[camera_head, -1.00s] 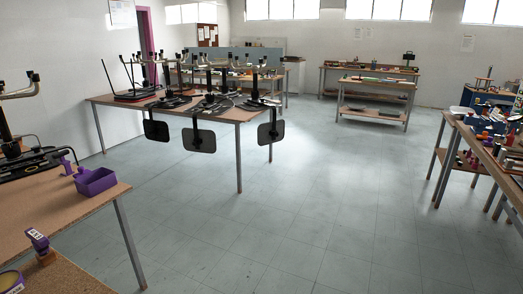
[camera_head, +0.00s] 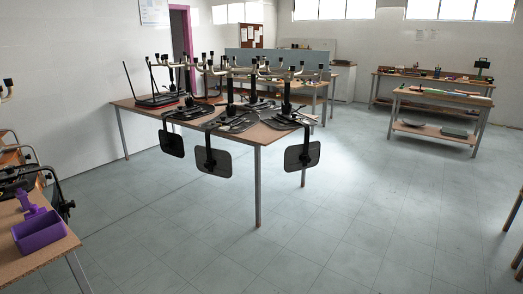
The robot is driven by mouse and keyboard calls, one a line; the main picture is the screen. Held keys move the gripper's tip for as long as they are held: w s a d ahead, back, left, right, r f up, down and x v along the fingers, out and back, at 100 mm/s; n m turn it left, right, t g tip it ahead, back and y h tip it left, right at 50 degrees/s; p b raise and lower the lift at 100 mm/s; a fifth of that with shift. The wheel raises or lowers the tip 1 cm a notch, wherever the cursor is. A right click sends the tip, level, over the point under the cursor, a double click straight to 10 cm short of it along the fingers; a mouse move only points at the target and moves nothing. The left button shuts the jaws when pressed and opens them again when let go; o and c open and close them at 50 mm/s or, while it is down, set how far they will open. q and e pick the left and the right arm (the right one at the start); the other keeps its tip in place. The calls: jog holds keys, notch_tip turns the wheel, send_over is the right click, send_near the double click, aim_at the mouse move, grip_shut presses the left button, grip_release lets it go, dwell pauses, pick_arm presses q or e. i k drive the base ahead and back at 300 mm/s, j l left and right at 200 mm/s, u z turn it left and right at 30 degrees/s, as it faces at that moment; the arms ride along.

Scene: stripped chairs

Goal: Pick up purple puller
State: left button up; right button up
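A small purple object (camera_head: 30,201), which may be the purple puller, stands at the back edge of a purple open bin (camera_head: 41,233). Both are on the wooden table (camera_head: 37,262) at the left edge of the view. The object's exact shape is too small to tell, and I cannot tell whether it touches the bin. Neither of my grippers shows in the head view.
A long table (camera_head: 272,133) with upturned stripped chair bases and black backrests (camera_head: 213,162) hanging over its front edge stands in the middle. Workbenches (camera_head: 440,102) stand at the back right. A black chair part (camera_head: 30,172) lies behind the bin. The floor (camera_head: 370,220) is clear.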

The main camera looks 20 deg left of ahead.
aim_at(21, 195)
jog(key=i+j+u, duration=0.25)
jog(key=i+u, duration=0.15)
jog(key=i, duration=0.15)
jog(key=i+u, duration=0.4)
jog(key=i, duration=0.15)
jog(key=i+l+u, duration=0.1)
jog(key=i+u, duration=0.3)
jog(key=i, duration=0.15)
jog(key=i+u, duration=0.2)
jog(key=i, duration=0.3)
jog(key=i+l+u, duration=0.15)
jog(key=i, duration=0.3)
jog(key=i+u, duration=0.2)
jog(key=i, duration=0.3)
jog(key=i+l+u, duration=0.15)
jog(key=i+l, duration=0.15)
jog(key=i, duration=0.15)
